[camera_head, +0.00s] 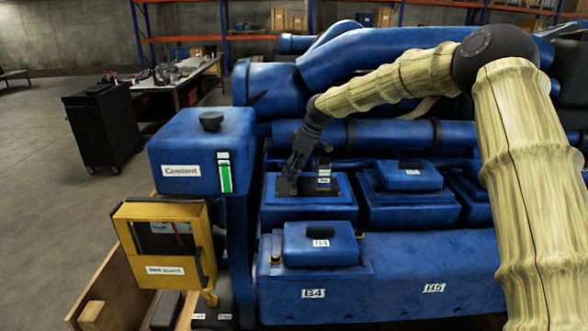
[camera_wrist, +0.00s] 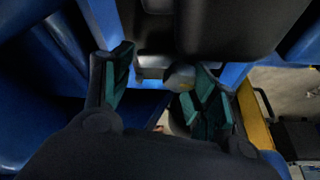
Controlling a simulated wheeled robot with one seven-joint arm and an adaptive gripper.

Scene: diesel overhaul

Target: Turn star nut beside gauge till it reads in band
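My gripper (camera_head: 288,183) reaches down over a blue engine cover with a dark top plate (camera_head: 311,199), near the middle of the head view. In the wrist view its two green-padded fingers (camera_wrist: 160,88) are spread apart. A small grey-yellow piece (camera_wrist: 180,78) shows between and beyond them; I cannot tell whether it is the star nut. Just right of the gripper stands a small dark upright piece with white and blue labels (camera_head: 324,172), possibly the gauge; its reading is too small to make out. The star nut is not clearly visible in the head view.
A blue coolant tank (camera_head: 190,145) with a green-and-white strip stands left, above a yellow box (camera_head: 160,268) with a red-needle window. A blue cover with a handle (camera_head: 320,243) lies in front. Blue pipes (camera_head: 380,133) run behind. Open floor (camera_head: 40,150) lies far left.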

